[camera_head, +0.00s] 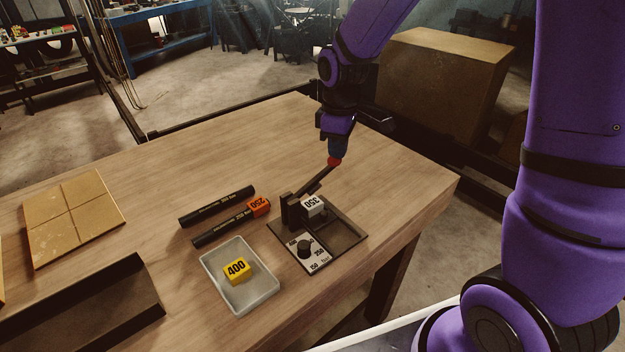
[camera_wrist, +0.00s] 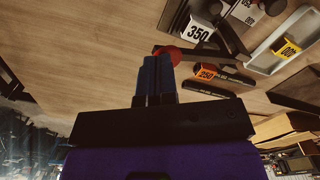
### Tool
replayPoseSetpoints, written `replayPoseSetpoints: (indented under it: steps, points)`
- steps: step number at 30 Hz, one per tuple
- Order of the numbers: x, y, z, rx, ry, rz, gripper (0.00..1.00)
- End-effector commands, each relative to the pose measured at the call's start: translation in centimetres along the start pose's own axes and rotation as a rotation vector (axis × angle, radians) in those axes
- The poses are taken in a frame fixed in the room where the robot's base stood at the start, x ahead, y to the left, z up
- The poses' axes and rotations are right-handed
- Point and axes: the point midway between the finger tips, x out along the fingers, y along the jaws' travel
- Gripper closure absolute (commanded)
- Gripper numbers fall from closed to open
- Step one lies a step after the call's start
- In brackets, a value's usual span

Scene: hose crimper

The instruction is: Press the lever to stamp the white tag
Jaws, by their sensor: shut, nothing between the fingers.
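The crimper (camera_head: 291,213) stands on the table with its dark lever (camera_head: 318,182) slanting up to a red knob (camera_head: 334,161). My gripper (camera_head: 333,150) is shut, its blue fingertips right at the red knob from above; whether they touch cannot be told. In the wrist view the fingers (camera_wrist: 154,75) point at the red knob (camera_wrist: 168,54), which is partly hidden behind them. The white tag marked 350 (camera_head: 313,205) sits at the crimper below the lever; it also shows in the wrist view (camera_wrist: 199,33).
A dial panel (camera_head: 317,262) and dark tray lie before the crimper. A clear tray (camera_head: 262,297) holds a yellow 400 tag (camera_head: 237,270). Two black hoses (camera_head: 215,206) lie to the left, one with an orange 250 tag (camera_head: 259,206). The table behind is clear.

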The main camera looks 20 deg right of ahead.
Motion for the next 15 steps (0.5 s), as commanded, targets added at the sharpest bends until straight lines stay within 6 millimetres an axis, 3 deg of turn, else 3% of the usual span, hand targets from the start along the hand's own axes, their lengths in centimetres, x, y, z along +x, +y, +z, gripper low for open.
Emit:
replayPoseSetpoints:
  steps: [15]
  points:
    - [-3.6,0.0,0.0,-0.001,0.001,0.001,1.00]
